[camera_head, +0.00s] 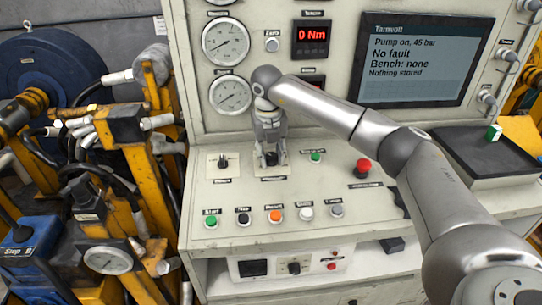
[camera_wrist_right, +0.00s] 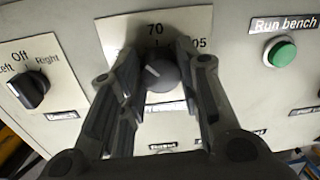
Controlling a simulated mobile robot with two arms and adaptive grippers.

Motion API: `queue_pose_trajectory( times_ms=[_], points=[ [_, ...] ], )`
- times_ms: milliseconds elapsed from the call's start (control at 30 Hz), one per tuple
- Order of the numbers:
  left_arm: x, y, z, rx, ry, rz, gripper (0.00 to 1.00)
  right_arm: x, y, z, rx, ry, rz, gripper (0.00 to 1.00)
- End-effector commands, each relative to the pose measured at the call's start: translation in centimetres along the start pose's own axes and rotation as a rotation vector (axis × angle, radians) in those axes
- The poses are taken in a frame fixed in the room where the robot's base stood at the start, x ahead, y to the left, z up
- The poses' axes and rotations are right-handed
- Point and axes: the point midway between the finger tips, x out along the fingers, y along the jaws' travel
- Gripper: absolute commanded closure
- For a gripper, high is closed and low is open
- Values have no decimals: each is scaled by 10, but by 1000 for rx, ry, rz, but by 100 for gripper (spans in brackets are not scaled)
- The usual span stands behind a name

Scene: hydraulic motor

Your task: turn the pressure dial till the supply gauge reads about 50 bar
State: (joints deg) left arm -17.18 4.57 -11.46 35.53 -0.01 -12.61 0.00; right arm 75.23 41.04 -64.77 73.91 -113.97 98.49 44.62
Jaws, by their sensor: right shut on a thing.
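The pressure dial (camera_wrist_right: 163,76) is a dark round knob with a pale pointer line tilted up and left. Its scale plate (camera_wrist_right: 115,38) shows 70 above it and part of another number to the right. My right gripper (camera_wrist_right: 158,66) is shut on the dial, one finger on each side; in the head view the gripper (camera_head: 270,155) reaches down over it. Two round gauges, upper (camera_head: 226,41) and lower (camera_head: 231,94), sit on the upright panel; their labels and exact readings are too small to tell. The screen (camera_head: 420,60) reads "Pump on, 45 bar", "No fault". My left gripper is out of view.
A Left/Off/Right switch (camera_wrist_right: 30,88) stands left of the dial. The green Run bench button (camera_wrist_right: 281,52) is to its right. A red mushroom button (camera_head: 363,167) stands farther right. A row of buttons, including an orange one (camera_head: 275,216), lines the front edge.

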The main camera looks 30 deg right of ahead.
Motion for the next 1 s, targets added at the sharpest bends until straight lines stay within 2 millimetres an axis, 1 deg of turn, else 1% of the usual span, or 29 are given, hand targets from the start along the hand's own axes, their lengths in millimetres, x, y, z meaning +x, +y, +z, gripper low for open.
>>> queue_pose_trajectory(
  times_ms=[267,733,767,900,933,1000],
  points=[
    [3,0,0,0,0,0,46,-1,0,1,80,0,2,92],
    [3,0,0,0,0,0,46,-2,0,2,92,0,3,92],
    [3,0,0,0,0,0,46,-2,0,2,92,0,3,67],
    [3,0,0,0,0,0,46,-2,0,1,92,1,3,49],
    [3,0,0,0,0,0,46,-1,0,1,92,1,2,46],
    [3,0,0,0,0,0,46,-1,0,1,91,2,2,46]
  ],
)
